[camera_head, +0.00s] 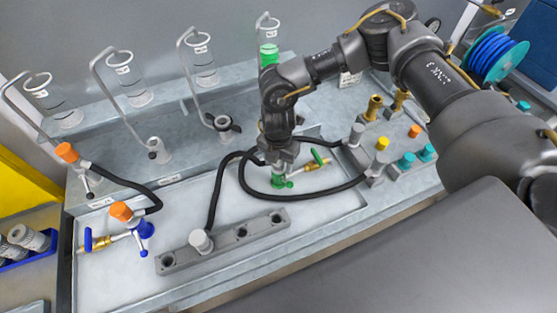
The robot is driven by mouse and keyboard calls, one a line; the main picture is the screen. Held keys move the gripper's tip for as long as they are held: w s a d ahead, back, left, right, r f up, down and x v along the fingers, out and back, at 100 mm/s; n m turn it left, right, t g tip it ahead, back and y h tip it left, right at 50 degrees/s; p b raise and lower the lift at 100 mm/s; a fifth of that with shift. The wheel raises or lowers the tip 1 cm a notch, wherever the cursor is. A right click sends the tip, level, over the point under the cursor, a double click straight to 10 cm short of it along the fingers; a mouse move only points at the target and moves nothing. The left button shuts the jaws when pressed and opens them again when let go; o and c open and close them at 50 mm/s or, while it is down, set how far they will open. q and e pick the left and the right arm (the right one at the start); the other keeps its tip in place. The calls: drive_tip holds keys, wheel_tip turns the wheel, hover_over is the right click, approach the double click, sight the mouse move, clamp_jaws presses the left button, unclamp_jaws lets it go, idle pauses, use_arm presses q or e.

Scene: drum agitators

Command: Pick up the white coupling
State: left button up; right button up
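A second pale grey-white coupling (356,133) stands at the right on a grey manifold, at the end of another hose. I cannot tell which one the task means. My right gripper (281,165) points down over a green fitting (279,181) with a brass valve, right of and behind the block. Its fingers are small and dark, so their opening is unclear. My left gripper is not in view.
Orange couplings (121,211) on a black hose stand at the left, near a blue-handled valve (142,229). Clear cylinders (133,86) line the back shelf. The manifold (373,176) carries coloured caps. The grey tray (330,212) is bare right of the block.

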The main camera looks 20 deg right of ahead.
drive_tip(key=c, duration=0.9)
drive_tip(key=shift+c, duration=0.2)
drive_tip(key=shift+w, duration=0.1)
drive_tip(key=shift+r+b, duration=0.4)
drive_tip(key=shift+b, duration=0.15)
wheel_tip(320, 180, up, 2)
drive_tip(key=shift+b, duration=0.9)
drive_tip(key=s+a+r+b, duration=0.5)
drive_tip(key=s+r, duration=0.5)
drive_tip(key=s, duration=0.3)
drive_tip(key=shift+r, duration=0.15)
drive_tip(key=shift+s, duration=0.1)
